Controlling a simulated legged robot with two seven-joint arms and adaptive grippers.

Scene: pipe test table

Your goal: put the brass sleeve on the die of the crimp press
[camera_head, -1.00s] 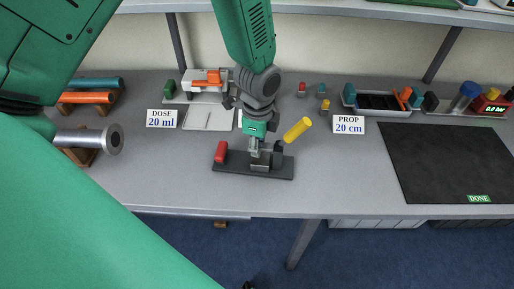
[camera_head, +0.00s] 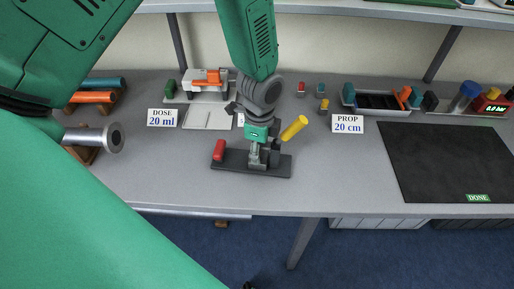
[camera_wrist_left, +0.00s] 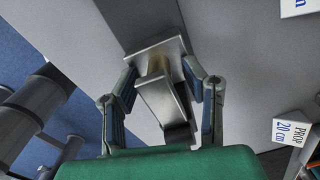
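My right gripper is not in view.
A flanged metal pipe (camera_head: 92,138) and coloured tubes (camera_head: 90,97) lie on racks at left. A DOSE sign (camera_head: 163,118), a PROP sign (camera_head: 348,124) and a parts tray (camera_head: 380,103) stand behind. A black mat (camera_head: 445,160) at right is bare.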

